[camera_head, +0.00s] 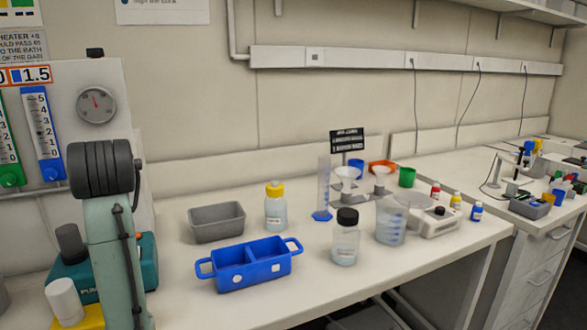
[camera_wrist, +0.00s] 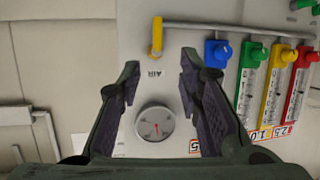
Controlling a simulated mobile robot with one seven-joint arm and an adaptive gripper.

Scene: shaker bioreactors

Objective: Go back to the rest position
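My gripper (camera_wrist: 160,68) is open in the wrist view, with its two dark fingers spread and nothing between them. Beyond the fingers is a pale gas panel (camera_wrist: 135,27) with a round gauge (camera_wrist: 155,123), which appears between the fingers. The panel shows upside down in this view. In the head view, my arm rises at the left in front of the panel, and my gripper itself cannot be made out there. The same gauge (camera_head: 96,104) shows just above my arm.
The bench holds a blue two-part carrier (camera_head: 249,266), a grey tub (camera_head: 216,222), a yellow-capped bottle (camera_head: 276,207), a black-capped bottle (camera_head: 346,238), a beaker (camera_head: 390,222) and a scale (camera_head: 435,222). A teal pump (camera_head: 148,262) stands close by my arm. The front bench edge is fairly clear.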

